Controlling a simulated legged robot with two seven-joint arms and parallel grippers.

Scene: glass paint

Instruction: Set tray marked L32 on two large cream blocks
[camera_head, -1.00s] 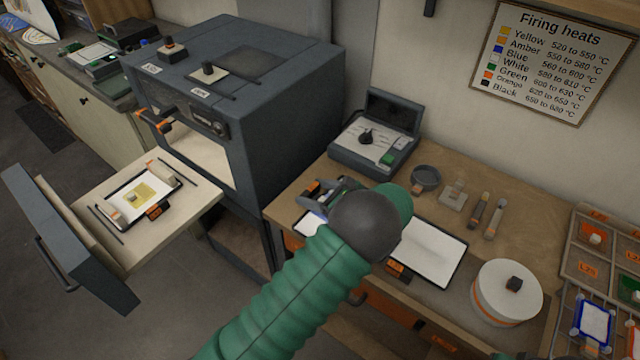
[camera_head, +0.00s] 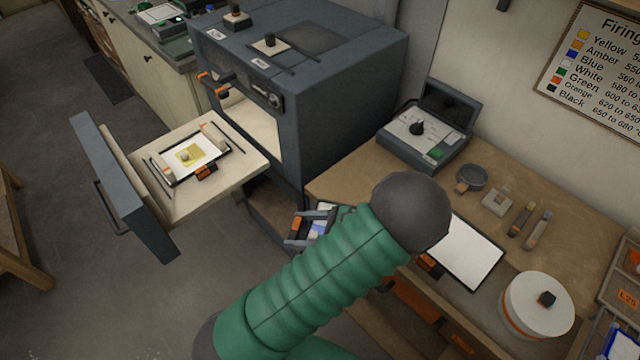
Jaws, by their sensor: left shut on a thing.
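My left gripper (camera_head: 312,226) is shut on a thin dark-edged tray (camera_head: 322,229) with a blue and white patch and an orange part beside it. It is near the bench's left end, partly hidden by my green arm. Any marking on it is too small to read. On the pulled-out kiln drawer (camera_head: 245,160), two pale blocks (camera_head: 169,167) and (camera_head: 213,136) stand at opposite ends of another tray with a yellow piece (camera_head: 190,154). I cannot tell whether these are the task's cream blocks. My right gripper is out of view.
The grey kiln (camera_head: 340,100) stands between drawer and bench. A white-topped tray (camera_head: 468,252) with an orange tag lies on the bench, near a round white turntable (camera_head: 530,305). A control box (camera_head: 425,130) stands at the back. Dark rods lie on the drawer.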

